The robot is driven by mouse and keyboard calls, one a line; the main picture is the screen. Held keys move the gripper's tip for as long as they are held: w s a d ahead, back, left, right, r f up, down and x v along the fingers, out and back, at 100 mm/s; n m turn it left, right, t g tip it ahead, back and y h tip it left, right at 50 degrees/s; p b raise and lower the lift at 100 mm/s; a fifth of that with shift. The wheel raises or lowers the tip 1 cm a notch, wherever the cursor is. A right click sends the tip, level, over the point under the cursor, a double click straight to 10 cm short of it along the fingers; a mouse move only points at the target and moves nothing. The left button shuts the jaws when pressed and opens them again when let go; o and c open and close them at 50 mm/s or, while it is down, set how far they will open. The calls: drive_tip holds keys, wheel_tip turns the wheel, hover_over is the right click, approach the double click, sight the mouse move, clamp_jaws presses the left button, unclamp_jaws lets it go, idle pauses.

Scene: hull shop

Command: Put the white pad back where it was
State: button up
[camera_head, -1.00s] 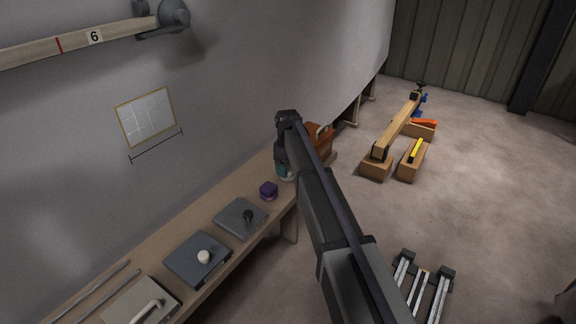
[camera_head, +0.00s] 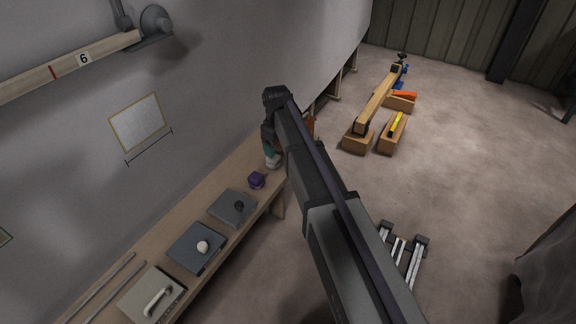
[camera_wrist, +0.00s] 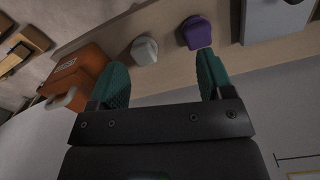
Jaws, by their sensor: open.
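The white pad (camera_wrist: 144,50) rests on the bench (camera_wrist: 165,20), between the orange case and the purple pad. In the wrist view it lies past the gap between my fingertips, nearer the left one, with no visible contact. In the head view the white pad (camera_head: 273,162) shows just below my fingers, partly covered by them. My gripper (camera_wrist: 161,72) has two teal fingers spread wide with nothing between them; in the head view my gripper (camera_head: 268,148) is over the far end of the bench.
The purple pad (camera_wrist: 195,33) stands close to the right finger. The orange case (camera_wrist: 80,75) with a handle is close to the left finger. Dark plates with knobs (camera_head: 195,247) lie farther along the bench. The curved grey hull (camera_head: 215,85) rises behind it.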

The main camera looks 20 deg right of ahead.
drive_tip(key=s+m, duration=0.6)
drive_tip(key=s, duration=1.9)
drive_tip(key=shift+s, duration=0.2)
drive_tip(key=shift+r, duration=0.15)
wheel_tip(320, 180, up, 15)
drive_tip(key=p, duration=1.4)
drive_tip(key=shift+f+p, duration=0.2)
drive_tip(key=shift+p, duration=0.2)
